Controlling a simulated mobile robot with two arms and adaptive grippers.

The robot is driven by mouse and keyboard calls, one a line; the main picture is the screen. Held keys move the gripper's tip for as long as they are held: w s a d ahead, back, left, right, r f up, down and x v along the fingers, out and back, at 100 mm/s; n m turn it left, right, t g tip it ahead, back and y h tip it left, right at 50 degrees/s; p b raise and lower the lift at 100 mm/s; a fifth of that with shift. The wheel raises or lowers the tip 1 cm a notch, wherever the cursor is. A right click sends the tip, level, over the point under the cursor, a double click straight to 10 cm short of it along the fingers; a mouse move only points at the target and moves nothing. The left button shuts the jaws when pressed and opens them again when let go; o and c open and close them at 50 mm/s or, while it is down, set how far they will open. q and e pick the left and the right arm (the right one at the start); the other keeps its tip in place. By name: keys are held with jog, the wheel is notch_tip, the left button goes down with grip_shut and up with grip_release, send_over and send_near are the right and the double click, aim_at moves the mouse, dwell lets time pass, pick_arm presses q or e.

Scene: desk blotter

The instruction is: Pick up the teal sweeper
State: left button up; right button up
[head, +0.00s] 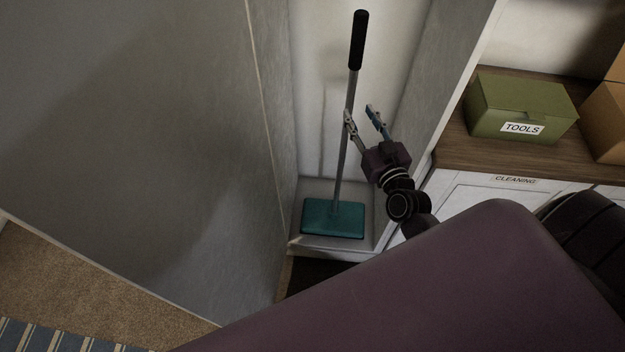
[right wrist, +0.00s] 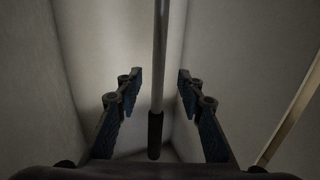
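The teal sweeper (head: 333,218) stands upright in a narrow grey alcove. Its flat teal head rests on a pale raised base, and its thin grey pole rises to a black grip at the top. My right gripper (head: 360,111) is open at the pole, below the black grip. In the right wrist view the sweeper's pole (right wrist: 159,55) shows in the gap between the two open fingers (right wrist: 159,78), with room on both sides; the black grip appears low in that view. I cannot tell how deep the pole sits between them. My left gripper is not in view.
Grey alcove walls (head: 424,75) stand close on both sides of the pole. At the right, a green box (head: 520,105) labelled TOOLS sits on a wooden counter (head: 455,140) above white drawers labelled CLEANING. An orange-brown box (head: 606,120) is beside it. Carpet lies at lower left.

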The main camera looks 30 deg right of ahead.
aim_at(352, 96)
jog(key=shift+w+d+r, duration=0.45)
jog(key=shift+w+r, duration=0.25)
jog(key=shift+w, duration=0.15)
jog(key=w, duration=0.4)
jog(key=w+p, duration=0.1)
jog(key=w, duration=0.1)
jog(key=shift+d+f, duration=0.25)
jog(key=shift+s, duration=0.1)
jog(key=shift+c, duration=0.2)
